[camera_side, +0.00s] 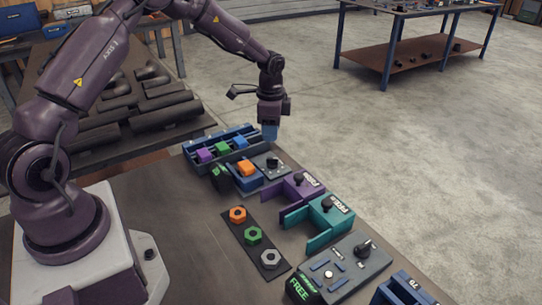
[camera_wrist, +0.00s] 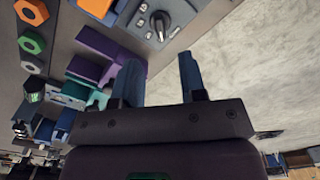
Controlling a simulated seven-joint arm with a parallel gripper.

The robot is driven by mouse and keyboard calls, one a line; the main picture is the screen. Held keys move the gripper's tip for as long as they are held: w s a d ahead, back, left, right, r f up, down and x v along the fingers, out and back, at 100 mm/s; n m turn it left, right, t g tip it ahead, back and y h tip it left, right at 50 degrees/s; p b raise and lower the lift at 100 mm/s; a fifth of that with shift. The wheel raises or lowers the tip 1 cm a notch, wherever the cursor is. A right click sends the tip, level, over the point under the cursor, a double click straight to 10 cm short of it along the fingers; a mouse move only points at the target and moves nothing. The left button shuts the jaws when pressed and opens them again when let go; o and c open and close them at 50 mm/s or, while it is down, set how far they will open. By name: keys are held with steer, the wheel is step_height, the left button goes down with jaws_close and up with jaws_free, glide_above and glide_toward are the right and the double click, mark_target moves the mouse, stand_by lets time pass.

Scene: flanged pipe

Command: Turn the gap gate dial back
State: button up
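A black dial (camera_side: 272,162) sits on a grey plate beside an orange block in the side view. In the wrist view this dial (camera_wrist: 160,20) shows as a round knob with a pointer and white marks around it. Other black knobs stand on the purple gate (camera_side: 298,180), the teal gate (camera_side: 327,205) and a grey panel (camera_side: 362,250). I cannot tell from lettering which one is the gap gate dial. My gripper (camera_side: 269,131) hangs above the bench near the orange block's plate. In the wrist view my gripper (camera_wrist: 160,65) has its blue fingers apart, with nothing between them.
A blue rack (camera_side: 225,145) holds purple, green and blue blocks. A dark strip carries orange, green and grey nuts (camera_side: 254,236). A green-lettered FREE display (camera_side: 300,287) stands at the front. Dark pipes (camera_side: 165,105) lie on a table behind. The bench's middle left is bare.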

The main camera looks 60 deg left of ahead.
mark_target(271, 158)
step_height(271, 158, down, 9)
steer(key=shift+r, duration=0.1)
stand_by(0.3)
jaws_close()
